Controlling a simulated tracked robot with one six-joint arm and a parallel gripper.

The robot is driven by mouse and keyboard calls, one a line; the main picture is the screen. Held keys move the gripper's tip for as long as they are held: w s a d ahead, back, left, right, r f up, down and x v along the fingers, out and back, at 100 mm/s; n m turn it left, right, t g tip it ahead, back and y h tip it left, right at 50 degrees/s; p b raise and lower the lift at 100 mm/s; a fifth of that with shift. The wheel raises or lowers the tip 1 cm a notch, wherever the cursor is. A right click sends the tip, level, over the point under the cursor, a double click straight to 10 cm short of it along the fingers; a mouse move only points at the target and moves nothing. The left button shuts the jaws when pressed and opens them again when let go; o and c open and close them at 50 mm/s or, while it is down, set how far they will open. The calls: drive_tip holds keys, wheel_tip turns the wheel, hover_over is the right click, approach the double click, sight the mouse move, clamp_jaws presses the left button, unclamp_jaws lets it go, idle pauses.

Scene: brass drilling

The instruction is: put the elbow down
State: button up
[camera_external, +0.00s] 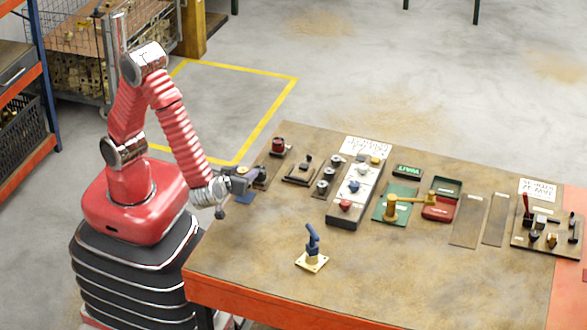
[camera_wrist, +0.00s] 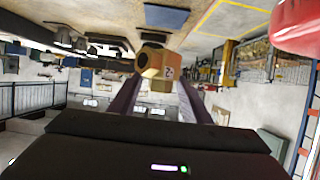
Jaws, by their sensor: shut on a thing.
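My gripper (camera_external: 248,177) is at the left edge of the workbench, low and reaching sideways over the back-left part of the top. In the wrist view its two dark fingers (camera_wrist: 158,88) are shut on the brass elbow (camera_wrist: 155,66). The elbow is a faceted brass fitting with a dark round opening facing the camera side and a small mark on its right face. In the external view the elbow is small and mostly hidden by the gripper. A blue patch (camera_external: 245,198) shows on the bench just below the gripper; I cannot tell the gap.
A blue lever on a cream plate (camera_external: 312,262) stands at the front of the workbench (camera_external: 400,275). A grey panel with knobs (camera_external: 352,192), a green mat with a brass fixture (camera_external: 392,207) and a red box (camera_external: 440,208) stand further right. The front-right top is bare.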

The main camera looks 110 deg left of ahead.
drive_tip(key=shift+f, duration=2.05)
drive_tip(key=shift+f, duration=0.1)
drive_tip(key=o, duration=1.5)
drive_tip(key=v, duration=1.2)
